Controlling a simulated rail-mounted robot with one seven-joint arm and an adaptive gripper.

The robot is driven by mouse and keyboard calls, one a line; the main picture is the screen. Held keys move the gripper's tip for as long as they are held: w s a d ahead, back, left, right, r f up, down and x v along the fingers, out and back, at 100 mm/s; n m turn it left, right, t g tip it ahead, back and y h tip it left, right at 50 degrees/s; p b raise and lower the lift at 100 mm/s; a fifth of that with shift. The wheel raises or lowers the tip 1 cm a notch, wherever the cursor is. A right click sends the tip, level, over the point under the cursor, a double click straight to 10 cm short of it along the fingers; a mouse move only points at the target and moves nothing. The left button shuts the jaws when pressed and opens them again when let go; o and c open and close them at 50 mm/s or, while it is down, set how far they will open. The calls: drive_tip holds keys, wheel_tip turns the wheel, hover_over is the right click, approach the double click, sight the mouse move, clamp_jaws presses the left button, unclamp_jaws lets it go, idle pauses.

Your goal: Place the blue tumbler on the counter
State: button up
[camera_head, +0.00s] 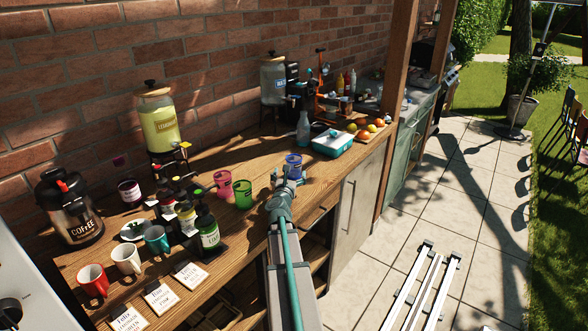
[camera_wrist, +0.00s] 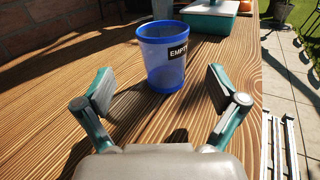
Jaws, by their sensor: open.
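The blue tumbler (camera_head: 294,163) stands upright on the wooden counter (camera_head: 325,178). In the wrist view the tumbler (camera_wrist: 163,66) looks empty and carries a dark label reading "EMPTY". My gripper (camera_wrist: 158,92) is open and low over the counter, with its fingers spread to either side in front of the tumbler. The tumbler is just beyond the fingertips, and nothing is between the fingers. In the head view my gripper (camera_head: 287,182) is right beside the tumbler on its near side.
A pink tumbler (camera_head: 223,180) and a green tumbler (camera_head: 243,194) stand to the left. A teal box (camera_head: 333,144), a bottle (camera_head: 303,130) and fruit (camera_head: 365,130) are behind. Bottles, mugs and cards crowd the left end. Bare wood lies around the blue tumbler.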

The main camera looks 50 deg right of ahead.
sight(293, 167)
drive_tip(key=p+x, duration=0.1)
drive_tip(key=x, duration=0.2)
drive_tip(key=p+x, duration=0.1)
drive_tip(key=x, duration=0.3)
drive_tip(key=shift+s+d, duration=0.15)
drive_tip(key=shift+d, duration=0.15)
drive_tip(key=c, duration=1.4)
drive_tip(key=shift+o, duration=0.2)
drive_tip(key=shift+r, duration=0.1)
drive_tip(key=shift+r, duration=0.1)
